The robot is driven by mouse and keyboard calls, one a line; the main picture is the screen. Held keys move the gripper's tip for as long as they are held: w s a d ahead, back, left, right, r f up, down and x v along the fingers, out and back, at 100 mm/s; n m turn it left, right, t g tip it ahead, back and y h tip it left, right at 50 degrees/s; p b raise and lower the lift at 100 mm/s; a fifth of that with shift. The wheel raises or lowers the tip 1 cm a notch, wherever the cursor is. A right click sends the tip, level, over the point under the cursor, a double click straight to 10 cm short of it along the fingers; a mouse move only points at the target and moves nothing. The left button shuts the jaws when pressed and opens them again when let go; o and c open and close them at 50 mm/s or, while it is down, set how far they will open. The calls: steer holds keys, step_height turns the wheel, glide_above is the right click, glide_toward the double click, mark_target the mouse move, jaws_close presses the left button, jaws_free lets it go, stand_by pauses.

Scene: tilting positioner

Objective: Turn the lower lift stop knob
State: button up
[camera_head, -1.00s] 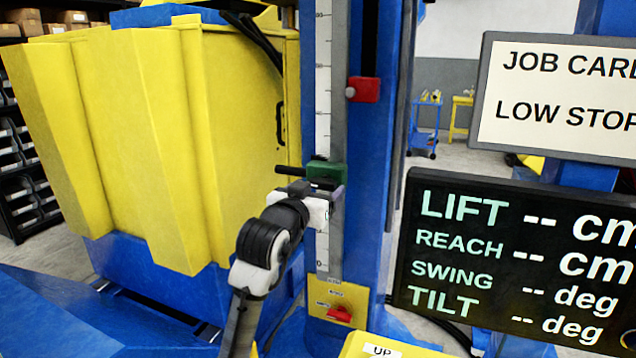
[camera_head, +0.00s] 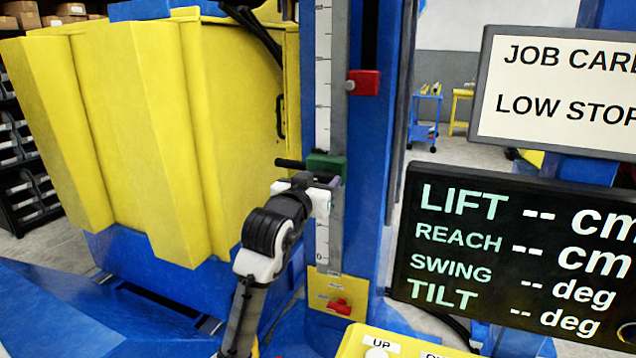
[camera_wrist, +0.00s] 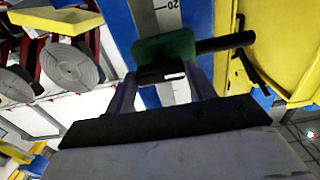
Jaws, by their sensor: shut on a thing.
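The lower lift stop is a green block (camera_head: 326,166) on the blue column, beside the white scale. A black rod (camera_head: 289,163) sticks out of it to the left; in the wrist view this rod (camera_wrist: 226,43) points right. My gripper (camera_head: 330,183) is at the green block's front. In the wrist view the green block (camera_wrist: 165,47) lies just beyond my fingers, and a dark knob (camera_wrist: 161,75) sits between the fingertips. My gripper (camera_wrist: 162,86) is shut on this knob. The knob is hidden by my gripper in the head view.
A red stop (camera_head: 363,82) sits higher on the column (camera_head: 371,140). A yellow plate with a red switch (camera_head: 340,305) is below. A large yellow bin (camera_head: 150,130) stands left. The display (camera_head: 520,260) at right shows dashes. The job card (camera_head: 560,90) reads LOW STOP, cut off.

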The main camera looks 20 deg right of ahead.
steer(key=shift+m, duration=0.3)
steer(key=m+b, duration=0.4)
steer(key=m, duration=0.1)
steer(key=shift+f+m, duration=0.15)
steer(key=shift+m, duration=0.25)
steer(key=m+b, duration=0.1)
steer(key=m, duration=0.2)
steer(key=shift+m+b, duration=0.3)
steer(key=m+b, duration=0.1)
steer(key=m, duration=0.2)
steer(key=shift+m, duration=0.3)
steer(key=m+b, duration=0.1)
steer(key=m, duration=0.4)
steer(key=shift+b, duration=0.4)
steer(key=m, duration=0.5)
steer(key=o, duration=1)
